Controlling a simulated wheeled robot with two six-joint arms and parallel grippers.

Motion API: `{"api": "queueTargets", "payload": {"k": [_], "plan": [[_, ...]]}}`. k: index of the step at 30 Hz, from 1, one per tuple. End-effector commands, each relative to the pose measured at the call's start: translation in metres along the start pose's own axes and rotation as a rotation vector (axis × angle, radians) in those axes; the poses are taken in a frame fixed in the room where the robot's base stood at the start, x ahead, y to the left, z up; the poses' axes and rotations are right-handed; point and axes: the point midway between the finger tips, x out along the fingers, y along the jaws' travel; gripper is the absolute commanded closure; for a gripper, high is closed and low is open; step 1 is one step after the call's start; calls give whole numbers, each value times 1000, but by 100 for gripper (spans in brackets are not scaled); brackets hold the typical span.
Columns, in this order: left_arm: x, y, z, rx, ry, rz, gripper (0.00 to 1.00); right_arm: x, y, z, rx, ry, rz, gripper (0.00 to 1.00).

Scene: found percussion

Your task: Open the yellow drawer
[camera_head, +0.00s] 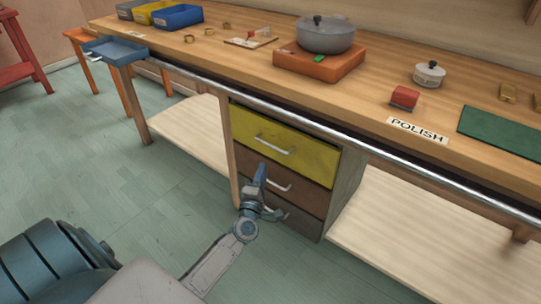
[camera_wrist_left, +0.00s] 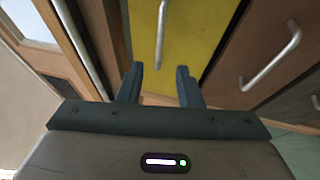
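The yellow drawer (camera_head: 300,145) is the top one in a drawer unit under the workbench, and its front looks flush with the unit. Its silver bar handle (camera_head: 271,146) runs across the front. My left gripper (camera_head: 263,172) is in front of the unit, lower than the yellow drawer's handle in the head view. In the left wrist view the yellow drawer (camera_wrist_left: 190,35) and its handle (camera_wrist_left: 161,35) lie beyond my left gripper (camera_wrist_left: 159,82). Its two fingers are apart with nothing between them, and the handle lies ahead, roughly in line with the gap. My right gripper is not in view.
Two brown drawers, the upper one (camera_head: 255,167) with its own handle, sit below the yellow one. A metal rail (camera_head: 330,128) runs along the bench's front edge. Pale lower shelves (camera_head: 420,225) flank the unit. The green floor (camera_head: 110,165) is open at left.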

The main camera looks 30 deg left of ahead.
Motion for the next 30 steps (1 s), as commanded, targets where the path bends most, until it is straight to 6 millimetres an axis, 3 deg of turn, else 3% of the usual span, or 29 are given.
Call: {"api": "queueTargets", "payload": {"k": [16,21,30], "plan": [[90,1,0,0,1,3,68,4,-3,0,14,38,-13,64],[103,0,0,1,0,1,68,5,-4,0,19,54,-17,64],[106,1,0,1,0,0,68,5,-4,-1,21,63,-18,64]]}}
